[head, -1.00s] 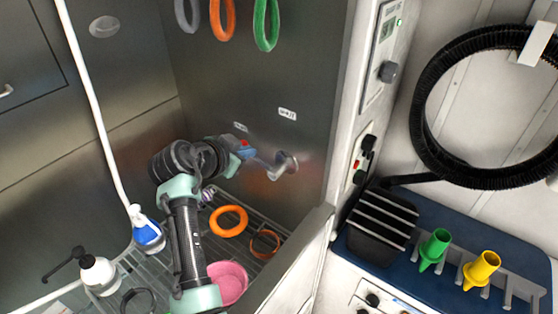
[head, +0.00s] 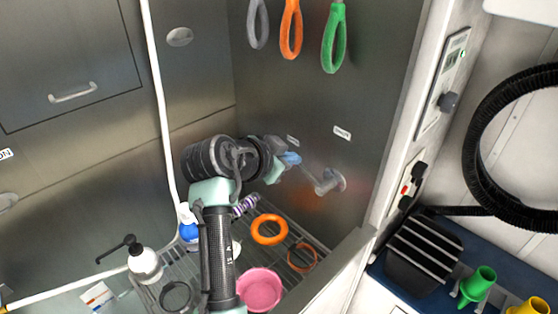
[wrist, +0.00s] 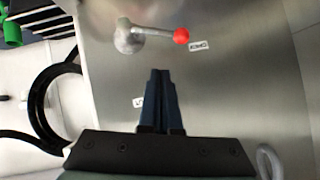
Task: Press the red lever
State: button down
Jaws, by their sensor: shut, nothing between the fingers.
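The red lever shows in the wrist view as a grey rod with a red ball end (wrist: 181,36), on a round grey mount (wrist: 128,37) on the steel wall. In the head view its grey mount and rod (head: 331,181) stick out from the wall, and I cannot make out the red ball there. My gripper (wrist: 160,72) is shut and empty. Its dark fingertips lie below the rod in the wrist view, apart from the ball. In the head view, my gripper (head: 291,158) is up and left of the mount, near the wall.
Grey, orange and green loops (head: 334,40) hang above on the wall. Below is a rack with an orange ring (head: 269,230), a pink bowl (head: 260,290) and bottles (head: 144,262). A control panel (head: 410,184) and black hose (head: 478,150) are to the right.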

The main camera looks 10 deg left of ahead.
jog(key=v, duration=0.4)
jog(key=shift+s+r+b, duration=0.2)
jog(key=shift+s+b, duration=0.05)
jog(key=shift+b, duration=0.05)
jog(key=shift+r, duration=0.15)
